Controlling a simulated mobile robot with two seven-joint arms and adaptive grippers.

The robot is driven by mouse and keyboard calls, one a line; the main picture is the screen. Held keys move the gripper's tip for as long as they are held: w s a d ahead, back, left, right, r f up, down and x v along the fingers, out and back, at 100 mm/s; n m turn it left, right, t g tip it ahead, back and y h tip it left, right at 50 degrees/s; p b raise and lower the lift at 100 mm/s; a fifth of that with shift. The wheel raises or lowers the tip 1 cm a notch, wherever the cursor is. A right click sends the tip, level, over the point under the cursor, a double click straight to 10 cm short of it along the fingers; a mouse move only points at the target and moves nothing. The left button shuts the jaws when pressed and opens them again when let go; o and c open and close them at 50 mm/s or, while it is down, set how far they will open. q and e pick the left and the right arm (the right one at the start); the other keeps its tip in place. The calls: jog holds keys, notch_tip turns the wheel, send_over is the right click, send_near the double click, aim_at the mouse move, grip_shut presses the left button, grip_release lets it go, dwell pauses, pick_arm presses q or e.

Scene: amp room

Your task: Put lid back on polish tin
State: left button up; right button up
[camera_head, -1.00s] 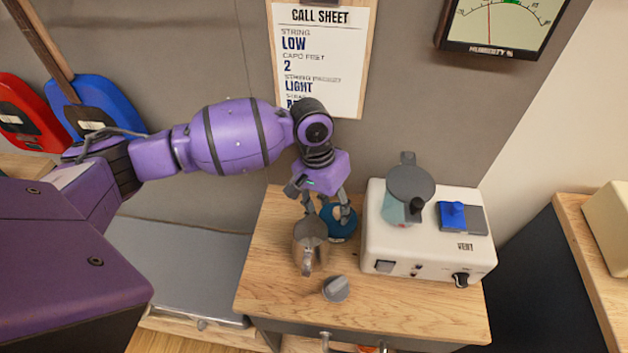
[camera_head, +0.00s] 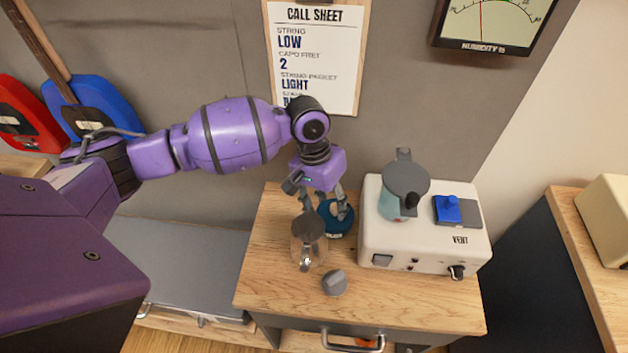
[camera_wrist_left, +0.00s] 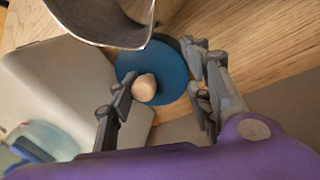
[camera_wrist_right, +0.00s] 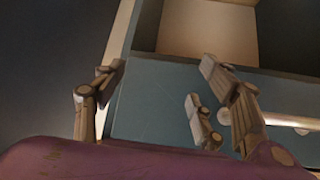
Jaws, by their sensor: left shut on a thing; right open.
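A blue round lid with a pale wooden knob (camera_wrist_left: 145,88) shows in the left wrist view. In the head view, the blue round piece (camera_head: 336,219) sits behind the metal pot, with small white lettering low on its front. My left gripper (camera_wrist_left: 163,98) points down at it, fingers on either side of the blue disc; in the head view the gripper (camera_head: 325,207) partly covers it. I cannot tell the lid from the tin's body there, or whether they touch. My right gripper (camera_wrist_right: 160,95) is open and empty in its wrist view, outside the head view.
A metal pot (camera_head: 308,248) stands close in front of the blue piece. A grey knob-like object (camera_head: 334,283) lies nearer the front edge. A white VENT box (camera_head: 420,250) with a grey-lidded jug (camera_head: 404,185) stands to the right. The wooden top (camera_head: 400,310) is clear along the front.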

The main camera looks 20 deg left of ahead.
pick_arm(q)
jog(key=shift+r, duration=0.1)
pick_arm(e)
jog(key=shift+s+d, duration=0.25)
jog(key=shift+w+a+r, duration=0.25)
jog(key=shift+w+r, duration=0.15)
jog(key=shift+w, duration=0.15)
dwell(0.5)
pick_arm(q)
jog(key=shift+f+p, duration=0.2)
jog(key=shift+p, duration=0.25)
pick_arm(e)
jog(key=shift+w+d+r, duration=0.2)
jog(key=shift+d+r, duration=0.05)
jog(key=shift+r, duration=0.05)
jog(key=shift+s+a, duration=0.1)
jog(key=shift+a, duration=0.1)
jog(key=shift+w+r, duration=0.25)
dwell(0.3)
jog(key=shift+d+r, duration=0.1)
jog(key=shift+d, duration=0.1)
dwell(0.3)
pick_arm(q)
jog(key=o, duration=1)
jog(key=shift+c, duration=0.2)
jog(key=shift+o, duration=1.3)
pick_arm(e)
jog(key=shift+w+a+r+t, duration=0.1)
jog(key=shift+w+a+t, duration=0.1)
jog(key=shift+t, duration=0.1)
